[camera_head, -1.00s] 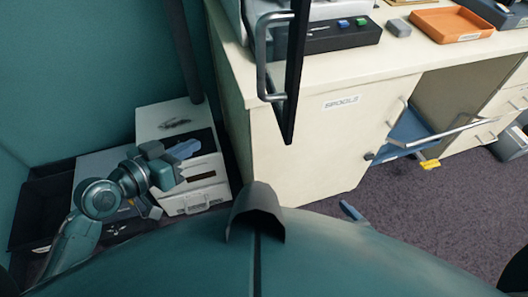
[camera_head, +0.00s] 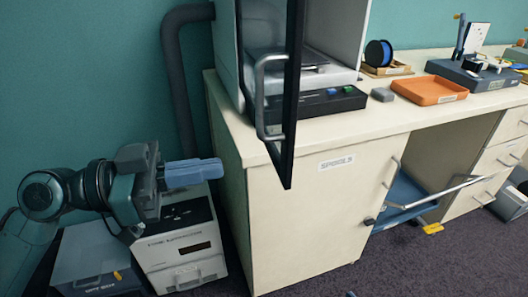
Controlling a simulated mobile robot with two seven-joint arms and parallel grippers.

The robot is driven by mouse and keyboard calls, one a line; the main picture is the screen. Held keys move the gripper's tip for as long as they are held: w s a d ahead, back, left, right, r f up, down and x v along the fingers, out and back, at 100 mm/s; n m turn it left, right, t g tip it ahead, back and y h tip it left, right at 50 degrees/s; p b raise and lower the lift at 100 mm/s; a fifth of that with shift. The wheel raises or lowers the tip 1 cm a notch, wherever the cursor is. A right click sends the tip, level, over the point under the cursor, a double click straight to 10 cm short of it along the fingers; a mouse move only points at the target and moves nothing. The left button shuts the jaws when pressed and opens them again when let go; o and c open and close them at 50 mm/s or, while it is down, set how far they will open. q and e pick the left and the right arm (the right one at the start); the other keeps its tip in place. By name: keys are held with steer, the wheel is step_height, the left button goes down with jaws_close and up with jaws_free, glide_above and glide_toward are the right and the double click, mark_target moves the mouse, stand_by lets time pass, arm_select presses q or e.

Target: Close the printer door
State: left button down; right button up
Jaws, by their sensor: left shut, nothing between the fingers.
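The printer (camera_head: 322,75) is a grey-white enclosure standing on the desk, cut off by the top of the view. Its door (camera_head: 293,110) has a dark frame and stands open, swung out toward me past the desk's front edge and seen almost edge-on. A silver bar handle (camera_head: 262,98) is on the door's left face. My left gripper (camera_head: 218,171) is shut and empty, to the left of the desk and lower than the door handle, clear of the door. My right gripper is not in view.
The fume extractor (camera_head: 182,245) and a grey box (camera_head: 98,262) stand on the floor below my left gripper. A dark hose (camera_head: 174,80) runs up the wall. The desk (camera_head: 285,205) holds an orange tray (camera_head: 430,91).

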mark_target(286, 157)
arm_select(q)
steer(key=p+x, duration=0.2)
steer(key=x, duration=0.5)
steer(key=shift+d+r, duration=0.1)
steer(key=shift+d, duration=0.25)
steer(key=shift+w+d, duration=0.15)
steer(key=shift+d, duration=0.35)
